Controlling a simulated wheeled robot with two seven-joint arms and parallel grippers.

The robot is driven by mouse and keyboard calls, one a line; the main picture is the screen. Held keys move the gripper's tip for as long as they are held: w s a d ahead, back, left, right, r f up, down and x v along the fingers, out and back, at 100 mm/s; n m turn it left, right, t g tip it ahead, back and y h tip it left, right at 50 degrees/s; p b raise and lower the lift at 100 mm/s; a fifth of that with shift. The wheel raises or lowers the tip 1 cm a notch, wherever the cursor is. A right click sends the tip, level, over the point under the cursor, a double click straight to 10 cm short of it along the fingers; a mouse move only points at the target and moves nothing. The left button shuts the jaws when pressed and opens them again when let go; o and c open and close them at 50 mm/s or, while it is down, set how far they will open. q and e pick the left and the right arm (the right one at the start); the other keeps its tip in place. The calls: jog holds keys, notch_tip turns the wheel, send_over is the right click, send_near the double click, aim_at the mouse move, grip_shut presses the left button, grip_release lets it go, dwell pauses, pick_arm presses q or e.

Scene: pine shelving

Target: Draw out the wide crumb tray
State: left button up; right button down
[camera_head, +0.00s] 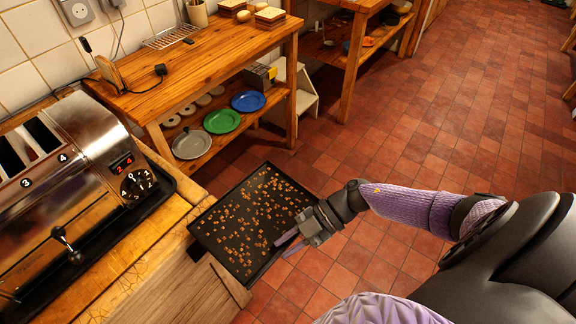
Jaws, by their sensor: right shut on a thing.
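The wide crumb tray (218,222) is a flat black tray with a low rim, scattered with many brown crumbs. It lies roughly level beyond the counter's right edge, above the tiled floor, clear of the toaster in the picture. My right gripper (288,243) is shut on the tray's right edge, near its lower right side. The silver toaster (85,160) with numbered slots, a dial and a lever stands on the wooden counter at the left. My left gripper is out of view.
The wooden counter (150,240) runs along the left under the toaster. A pine shelf (205,62) behind holds grey, green (222,121) and blue plates on its lower board. A pale step stool (303,95) stands beside it. The red tiled floor (440,120) is open to the right.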

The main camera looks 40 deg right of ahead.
jog(key=s, duration=0.1)
jog(key=s+p, duration=0.1)
jog(key=s+d+r+p, duration=0.1)
dwell(0.4)
jog(key=shift+w, duration=0.1)
notch_tip(320, 180, up, 7)
jog(key=p, duration=0.7)
dwell(0.3)
jog(key=shift+a, duration=0.1)
